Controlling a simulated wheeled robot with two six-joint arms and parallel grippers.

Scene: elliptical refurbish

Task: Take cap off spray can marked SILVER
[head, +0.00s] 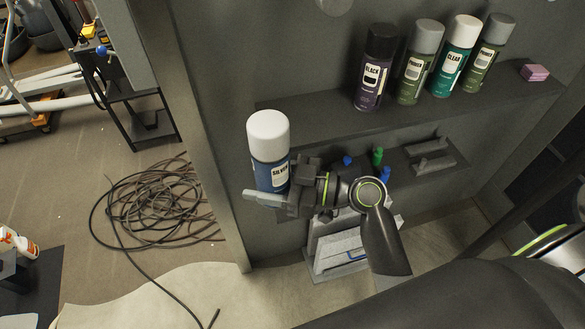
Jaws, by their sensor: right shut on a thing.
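The SILVER spray can (270,172) has a blue body and a label reading SILVER. The can stands upright, tilted slightly in the picture, left of centre. My right gripper (270,196) is shut around the lower part of the can, with one finger showing in front of it. The can's bottom is hidden by the gripper. My left gripper does not show.
Several other cans, marked BLACK (372,72), PRIMER (418,68) and CLEAR (455,60), stand on the upper shelf (330,112). A pink block (535,72) lies at its right end. Coiled cable (150,205) covers the floor at left.

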